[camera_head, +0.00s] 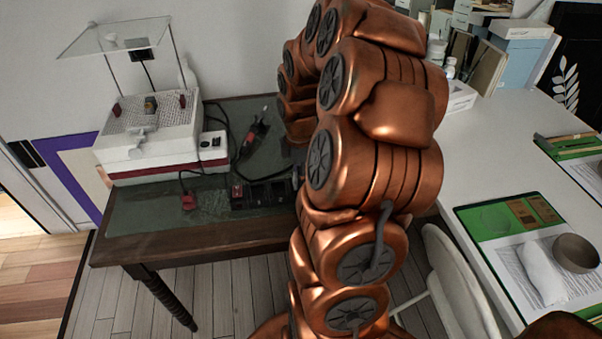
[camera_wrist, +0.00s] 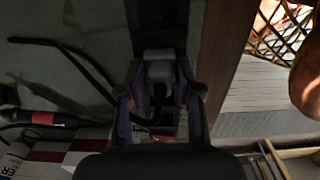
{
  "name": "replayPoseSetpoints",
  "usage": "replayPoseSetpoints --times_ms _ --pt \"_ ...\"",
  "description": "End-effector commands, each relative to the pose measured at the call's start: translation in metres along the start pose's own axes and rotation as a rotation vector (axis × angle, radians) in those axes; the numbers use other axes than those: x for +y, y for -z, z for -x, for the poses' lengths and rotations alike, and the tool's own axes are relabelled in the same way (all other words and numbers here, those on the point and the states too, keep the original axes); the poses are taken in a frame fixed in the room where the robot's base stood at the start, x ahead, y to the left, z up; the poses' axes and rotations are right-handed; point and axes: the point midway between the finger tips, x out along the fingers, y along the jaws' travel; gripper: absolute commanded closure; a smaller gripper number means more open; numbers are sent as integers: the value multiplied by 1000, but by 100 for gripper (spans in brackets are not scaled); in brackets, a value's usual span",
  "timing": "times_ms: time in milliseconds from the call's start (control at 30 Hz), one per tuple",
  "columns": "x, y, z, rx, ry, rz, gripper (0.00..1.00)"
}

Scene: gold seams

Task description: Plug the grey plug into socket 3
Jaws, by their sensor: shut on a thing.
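My gripper (camera_wrist: 160,92) is shut on the grey plug (camera_wrist: 158,72), seen from behind in the wrist view with one finger on each side. A dark cord loops at the plug's back. The dark power strip (camera_wrist: 160,22) runs up the picture just beyond the plug. I cannot tell whether the plug touches it or sits in an opening. In the head view the black power strip (camera_head: 268,192) lies along the table's front, with a red switch (camera_head: 237,192) at its left end. My arm hides its right end, my gripper and the plug there. Socket numbers are unreadable.
A dark green-topped table (camera_head: 140,217) carries a white and red apparatus (camera_head: 150,140) at the back left. A red plug (camera_head: 188,201) lies left of the strip. A cabled tool (camera_head: 254,135) lies behind it. A white desk (camera_head: 480,150) stands at the right.

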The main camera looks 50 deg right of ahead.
Motion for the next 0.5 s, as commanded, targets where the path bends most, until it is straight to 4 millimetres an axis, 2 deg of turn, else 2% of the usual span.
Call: replayPoseSetpoints --times_ms 333,367,500 --pt "0 0 -6 0 1 0 100" --pt "0 0 -6 0 0 0 65" --pt "0 0 -6 0 0 0 50"
